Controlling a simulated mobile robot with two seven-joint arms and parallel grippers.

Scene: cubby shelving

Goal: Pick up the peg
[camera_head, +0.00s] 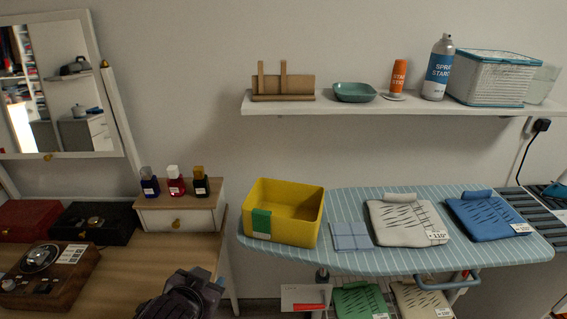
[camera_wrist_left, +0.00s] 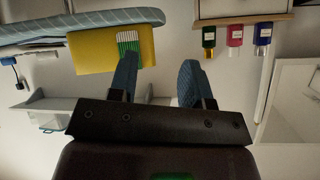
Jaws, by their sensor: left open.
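I cannot single out a peg with certainty in either view. A wooden stand with two upright wooden pieces (camera_head: 283,84) is on the wall shelf in the head view; whether either piece is the peg I cannot tell. My left gripper (camera_head: 201,281) is at the bottom of the head view, near the desk's right edge and away from the shelf. In the left wrist view its two blue-grey fingers (camera_wrist_left: 157,82) are apart with nothing between them. My right gripper is in neither view.
A yellow bin (camera_head: 298,208) stands on the striped ironing board (camera_head: 350,262) beside folded cloths. Small bottles (camera_head: 175,181) stand on a drawer box, left of the bin.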

